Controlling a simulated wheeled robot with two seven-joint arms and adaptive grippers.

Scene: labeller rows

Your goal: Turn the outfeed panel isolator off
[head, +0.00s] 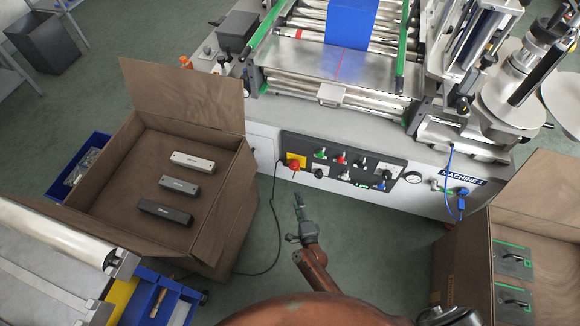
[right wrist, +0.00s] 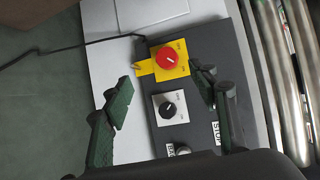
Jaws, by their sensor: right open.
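A red rotary isolator knob (head: 295,165) on a yellow plate sits at the left end of the dark control panel (head: 341,163) on the machine front. In the right wrist view the red knob (right wrist: 170,58) is clear; a pale line marks its face, but the plate lettering is too small to read. A black selector knob (right wrist: 168,109) on a pale plate sits beside it. My right gripper (head: 299,198) is open and empty, in front of and below the panel. In the right wrist view its fingers (right wrist: 164,84) are spread, apart from the red knob. My left gripper is not visible.
An open cardboard box (head: 225,215) with several small bars stands left of the panel. A second box (head: 535,235) stands at the right. A black cable (head: 277,225) hangs to the floor. Blue hoses (head: 461,205) hang near the MACHINE 1 label.

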